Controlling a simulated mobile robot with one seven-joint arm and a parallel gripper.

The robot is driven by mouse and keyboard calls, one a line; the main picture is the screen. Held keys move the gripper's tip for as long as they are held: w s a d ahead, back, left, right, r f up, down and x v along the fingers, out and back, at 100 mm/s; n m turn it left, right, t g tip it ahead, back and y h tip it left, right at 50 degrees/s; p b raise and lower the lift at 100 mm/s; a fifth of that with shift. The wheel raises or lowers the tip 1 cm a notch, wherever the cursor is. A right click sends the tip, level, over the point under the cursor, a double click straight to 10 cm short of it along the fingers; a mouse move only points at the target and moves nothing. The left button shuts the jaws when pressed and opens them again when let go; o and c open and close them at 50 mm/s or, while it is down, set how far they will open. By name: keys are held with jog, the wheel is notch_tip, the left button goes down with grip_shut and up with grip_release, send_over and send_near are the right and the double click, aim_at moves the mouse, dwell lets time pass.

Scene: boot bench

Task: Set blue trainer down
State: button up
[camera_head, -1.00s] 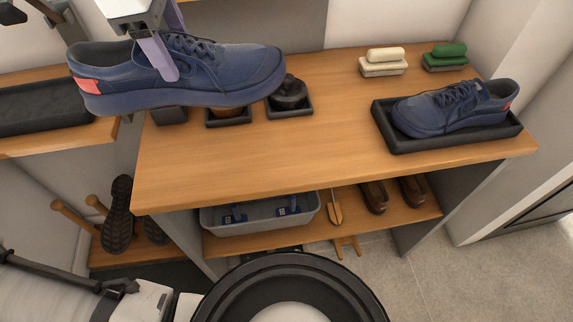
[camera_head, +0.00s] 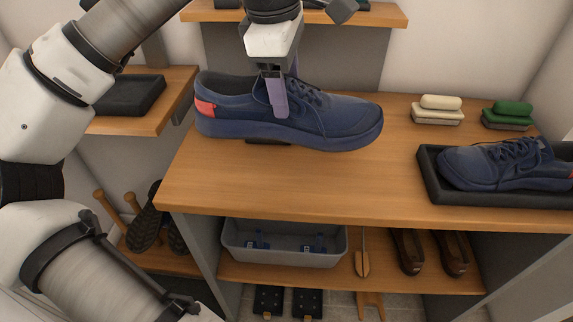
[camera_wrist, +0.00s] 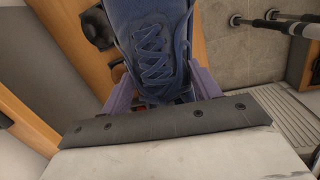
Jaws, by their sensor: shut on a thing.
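The held blue trainer (camera_head: 335,122) has a red heel patch and points its toe to the right. My gripper (camera_head: 277,105) is shut on its side near the ankle opening. The shoe appears above the back left of the wooden bench top (camera_head: 290,185); I cannot tell whether its sole touches. In the wrist view the trainer's laces (camera_wrist: 152,50) show between the purple fingers (camera_wrist: 162,88). A second blue trainer (camera_head: 505,165) sits in a black tray (camera_head: 500,197) at the right, toe to the left.
A cream brush (camera_head: 438,110) and a green brush (camera_head: 508,115) stand at the back right. A black tray (camera_head: 130,95) lies on a side shelf. Below are a grey bin (camera_head: 285,243) and brown shoes (camera_head: 408,252). The bench's front middle is clear.

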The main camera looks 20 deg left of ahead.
notch_tip(320, 180, down, 13)
jog(key=b, duration=0.9)
jog(key=shift+f, duration=0.2)
jog(key=o, duration=1.7)
jog(key=shift+r, duration=0.1)
jog(key=shift+c, duration=0.2)
jog(key=r+p, duration=0.3)
jog(key=r, duration=0.1)
jog(key=s+r+p, duration=0.1)
jog(key=r+p, duration=0.2)
jog(key=r, duration=0.1)
jog(key=s+a+r+p, duration=0.1)
jog(key=r+p, duration=0.2)
jog(key=r, duration=0.1)
jog(key=shift+d, duration=0.1)
